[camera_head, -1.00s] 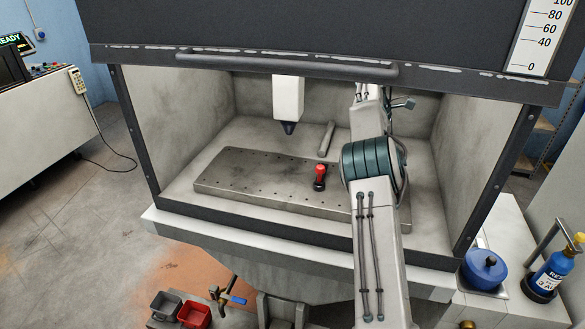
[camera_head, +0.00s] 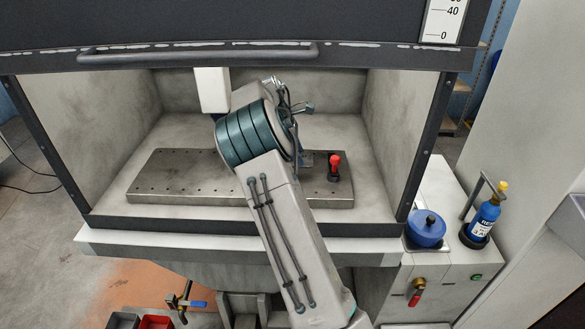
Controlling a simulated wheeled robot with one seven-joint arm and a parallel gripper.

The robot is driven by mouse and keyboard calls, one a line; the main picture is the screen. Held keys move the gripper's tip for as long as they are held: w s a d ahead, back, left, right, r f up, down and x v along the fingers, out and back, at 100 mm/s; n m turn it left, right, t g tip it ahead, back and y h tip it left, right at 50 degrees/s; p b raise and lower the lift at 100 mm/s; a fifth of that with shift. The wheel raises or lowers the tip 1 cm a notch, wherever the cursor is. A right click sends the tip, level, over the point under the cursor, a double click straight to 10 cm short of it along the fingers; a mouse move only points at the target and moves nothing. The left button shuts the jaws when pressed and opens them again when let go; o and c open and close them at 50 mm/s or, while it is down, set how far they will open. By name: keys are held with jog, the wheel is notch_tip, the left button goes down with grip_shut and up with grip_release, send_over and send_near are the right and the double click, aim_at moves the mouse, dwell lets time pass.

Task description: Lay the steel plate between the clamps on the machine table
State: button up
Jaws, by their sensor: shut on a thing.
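The machine table (camera_head: 160,184) is a grey plate with rows of holes, lying inside the open machine. One clamp with a red handle (camera_head: 335,162) stands upright near its right end. My arm crosses the middle of the table and hides part of it; any other clamp there is hidden. My gripper is hidden behind my arm's thick jointed links. I cannot make out the steel plate. A small bluish-grey piece shows between my arm and the red-handled clamp, too little to tell what it is.
A white machine head (camera_head: 212,90) hangs above the table, left of my arm. The raised door with its handle bar (camera_head: 200,53) spans the top, and the front sill (camera_head: 130,238) runs below. A blue pot (camera_head: 425,228) and blue bottle (camera_head: 484,217) stand on the right.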

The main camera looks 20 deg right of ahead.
jog(key=shift+s+a+f, duration=0.25)
jog(key=shift+a+f, duration=0.05)
jog(key=shift+a, duration=0.2)
jog(key=shift+s+a+f, duration=0.25)
jog(key=shift+a+f, duration=0.05)
jog(key=shift+a, duration=0.15)
jog(key=shift+f+p, duration=0.8)
jog(key=shift+f, duration=1.15)
jog(key=shift+f, duration=0.1)
jog(key=o, duration=1.4)
jog(key=b+v, duration=0.1)
jog(key=v, duration=0.6)
jog(key=shift+r+b, duration=0.25)
jog(key=shift+b, duration=0.15)
